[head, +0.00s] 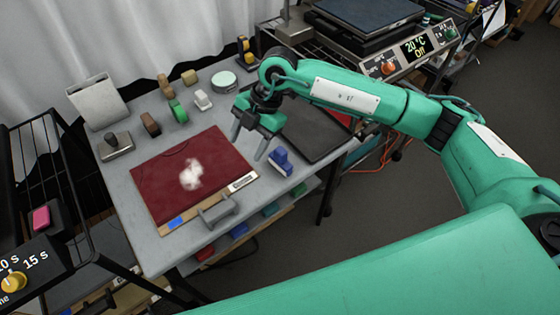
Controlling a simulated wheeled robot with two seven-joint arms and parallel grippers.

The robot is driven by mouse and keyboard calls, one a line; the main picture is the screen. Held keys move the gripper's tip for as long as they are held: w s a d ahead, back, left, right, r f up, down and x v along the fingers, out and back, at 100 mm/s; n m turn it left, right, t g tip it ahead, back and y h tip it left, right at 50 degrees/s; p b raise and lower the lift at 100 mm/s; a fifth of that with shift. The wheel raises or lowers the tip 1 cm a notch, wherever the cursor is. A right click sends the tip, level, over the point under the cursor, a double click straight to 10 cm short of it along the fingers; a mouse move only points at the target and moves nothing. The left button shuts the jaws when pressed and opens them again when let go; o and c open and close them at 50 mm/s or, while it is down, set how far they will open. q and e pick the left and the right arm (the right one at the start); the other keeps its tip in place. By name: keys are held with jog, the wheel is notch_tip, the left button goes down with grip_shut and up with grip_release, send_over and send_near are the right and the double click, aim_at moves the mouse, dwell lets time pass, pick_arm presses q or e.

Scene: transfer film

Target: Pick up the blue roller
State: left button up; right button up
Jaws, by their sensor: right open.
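The blue roller (281,161) is a small blue block-like piece with a pale part. It stands on the grey table near its right edge, just right of the dark red board. My right gripper (249,147) is above the table, its fingers pointing down and apart with nothing between them. It is up and to the left of the blue roller, near the red board's upper right corner, and does not hold the roller. My left gripper is not in view.
The red board (155,178) carries a white powdery patch. A grey handled tool (217,211) lies at its front edge. A dark flat pad (312,132) lies behind the blue roller. Several small handled pieces stand at the back. A black wire rack (45,150) is at the left.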

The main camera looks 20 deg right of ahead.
jog(key=w+d+r+m+t+h, duration=0.15)
jog(key=w+d+h, duration=0.3)
jog(key=d, duration=0.45)
jog(key=m+p, duration=0.1)
send_over(280, 150)
jog(key=shift+h, duration=0.25)
jog(key=f, duration=0.7)
jog(key=shift+d+f, duration=0.2)
jog(key=shift+d, duration=0.2)
jog(key=shift+f, duration=0.6)
jog(key=shift+a+f, duration=0.15)
jog(key=shift+f, duration=0.15)
jog(key=f, duration=0.2)
jog(key=f+p, duration=0.1)
jog(key=shift+a+f+p, duration=0.2)
jog(key=shift+f+p, duration=0.1)
jog(key=shift+f, duration=0.5)
jog(key=c, duration=1.1)
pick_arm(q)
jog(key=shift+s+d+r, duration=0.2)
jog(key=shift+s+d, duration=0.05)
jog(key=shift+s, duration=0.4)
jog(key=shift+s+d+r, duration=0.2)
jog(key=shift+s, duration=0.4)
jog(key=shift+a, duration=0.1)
